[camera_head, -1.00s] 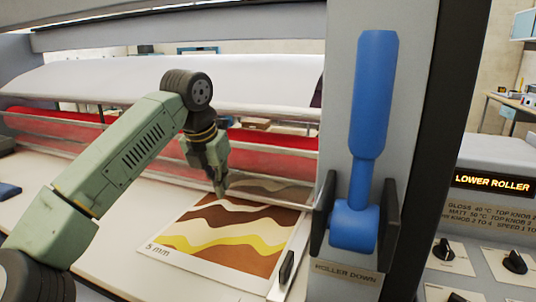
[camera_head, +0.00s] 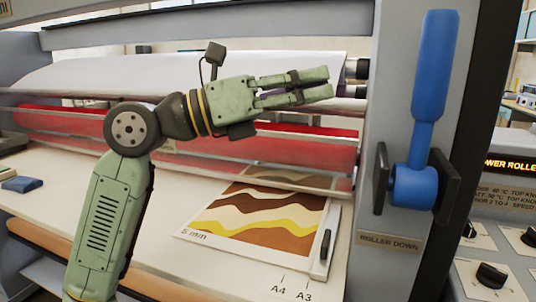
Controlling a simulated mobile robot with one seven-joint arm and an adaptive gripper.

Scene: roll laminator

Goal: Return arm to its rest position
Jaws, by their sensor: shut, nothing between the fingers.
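My gripper (camera_head: 328,83) is raised in front of the laminator's rollers. It points to the right, with its fingers together and nothing between them. It is apart from the blue roller lever (camera_head: 428,95), which stands upright on the grey side panel to the right. My green arm rises from the bottom left and bends at a dark joint. The striped brown, cream and yellow print (camera_head: 255,222) lies flat on the feed table (camera_head: 70,195), below my gripper and close to the rollers. My forearm and gripper hide part of the rollers.
The red roller (camera_head: 310,150) and the white film roll (camera_head: 80,72) span the machine behind my arm. A small blue block (camera_head: 22,184) lies at the left of the table. Black knobs (camera_head: 492,275) and a lit display (camera_head: 508,165) are at the right.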

